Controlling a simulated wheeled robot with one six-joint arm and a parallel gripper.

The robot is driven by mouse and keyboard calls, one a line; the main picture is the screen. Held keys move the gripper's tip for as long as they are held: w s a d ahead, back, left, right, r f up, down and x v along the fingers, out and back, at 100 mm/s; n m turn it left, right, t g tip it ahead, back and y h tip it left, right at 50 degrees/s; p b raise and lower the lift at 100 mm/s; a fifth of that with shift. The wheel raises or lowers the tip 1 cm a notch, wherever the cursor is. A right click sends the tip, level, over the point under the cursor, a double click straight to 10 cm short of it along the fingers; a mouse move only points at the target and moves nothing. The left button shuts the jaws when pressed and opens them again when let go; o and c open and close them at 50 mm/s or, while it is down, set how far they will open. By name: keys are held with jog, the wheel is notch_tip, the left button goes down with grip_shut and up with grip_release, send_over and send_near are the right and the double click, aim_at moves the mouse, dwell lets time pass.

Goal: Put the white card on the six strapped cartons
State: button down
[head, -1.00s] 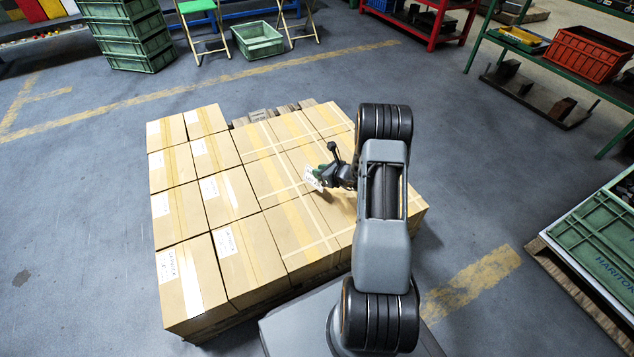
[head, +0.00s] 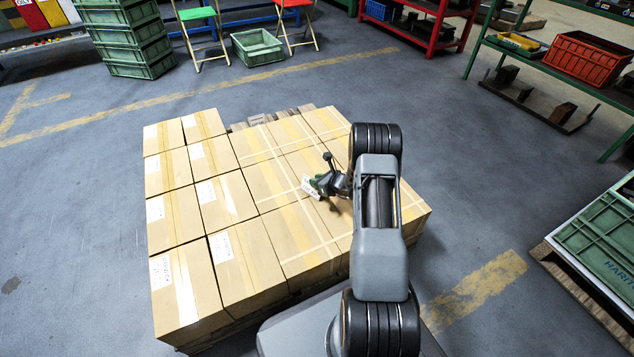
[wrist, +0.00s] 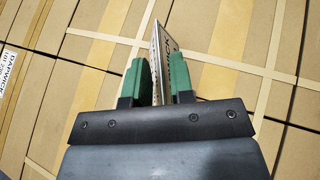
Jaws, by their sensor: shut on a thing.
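My gripper (head: 318,186) is shut on the white card (head: 308,188) and holds it over the strapped cartons (head: 292,235). In the wrist view the card (wrist: 167,46) stands nearly edge-on between the two green finger pads (wrist: 158,78), with part of its dark print showing. The strapped cartons (wrist: 108,38) are brown boxes with yellow tape and crossing pale straps, and they fill most of that view. I cannot tell whether the card's lower edge touches a carton top. My arm hides part of the strapped cartons on the right.
Unstrapped cartons with white labels (head: 187,285) adjoin on the left. Bits of a wooden pallet (head: 259,118) show behind. Green crates (head: 600,235) stand at the right. A green bin (head: 257,47) and folding stools are at the back. Grey floor around the stack is open.

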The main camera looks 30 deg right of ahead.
jog(key=c, duration=1)
grip_release()
jog(key=shift+r, duration=0.1)
